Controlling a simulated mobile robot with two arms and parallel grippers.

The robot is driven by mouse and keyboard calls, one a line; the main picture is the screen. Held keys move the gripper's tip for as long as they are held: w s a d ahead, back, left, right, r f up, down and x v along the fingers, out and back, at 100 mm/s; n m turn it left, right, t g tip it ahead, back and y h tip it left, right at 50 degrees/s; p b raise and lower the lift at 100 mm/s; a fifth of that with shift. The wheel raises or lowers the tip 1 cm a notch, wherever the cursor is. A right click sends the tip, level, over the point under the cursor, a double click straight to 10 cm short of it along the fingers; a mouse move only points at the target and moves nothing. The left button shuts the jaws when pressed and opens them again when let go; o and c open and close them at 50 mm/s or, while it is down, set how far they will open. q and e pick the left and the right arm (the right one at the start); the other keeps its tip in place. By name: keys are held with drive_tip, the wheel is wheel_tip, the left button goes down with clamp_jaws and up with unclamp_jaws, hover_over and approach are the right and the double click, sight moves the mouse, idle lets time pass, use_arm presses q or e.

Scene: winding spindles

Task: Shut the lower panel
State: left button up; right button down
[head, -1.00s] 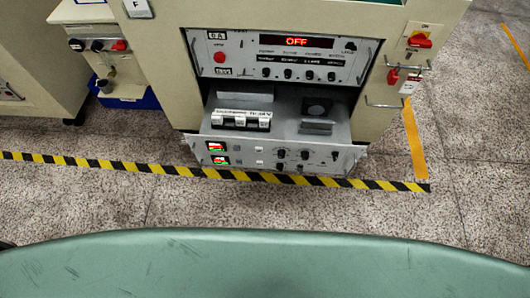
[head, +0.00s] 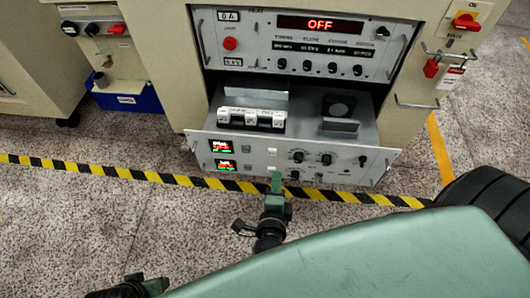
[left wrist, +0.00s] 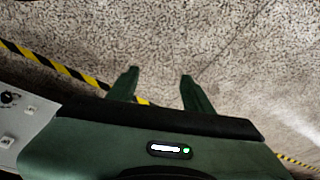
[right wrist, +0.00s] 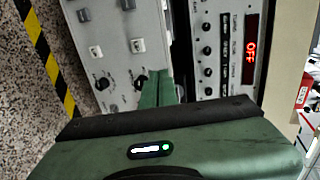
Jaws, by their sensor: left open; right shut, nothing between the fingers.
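The lower panel (head: 225,172) is a grey drawer pulled out from the machine. Its front carries two small lit displays, switches and knobs. Its tray, with white breakers and a dark round part, is exposed. My right gripper (head: 276,178) is shut and empty, its tips at the panel's front face, left of middle; I cannot tell whether they touch. The right wrist view shows the closed fingers (right wrist: 158,88) over the panel front (right wrist: 118,75). My left gripper (left wrist: 157,85) is open and empty above the floor, with the panel's corner (left wrist: 22,115) at the left edge.
Above the drawer is a fixed upper panel (head: 300,45) reading OFF. A red switch (head: 465,22), padlock and handle are at the right. A blue bin (head: 128,98) stands at the left. Striped tape (head: 130,174) crosses the floor.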

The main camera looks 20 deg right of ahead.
drive_tip(key=b, duration=0.2)
approach(281, 140)
wheel_tip(281, 140, down, 3)
drive_tip(key=w+d, duration=0.1)
drive_tip(key=w, duration=0.1)
drive_tip(key=w+d, duration=0.2)
drive_tip(key=w, duration=0.1)
drive_tip(key=shift+r, duration=0.3)
drive_tip(key=shift+w+d, duration=0.15)
drive_tip(key=shift+w, duration=0.05)
use_arm(q)
drive_tip(key=v, duration=0.5)
drive_tip(key=shift+r, duration=0.4)
use_arm(e)
drive_tip(key=shift+w, duration=0.1)
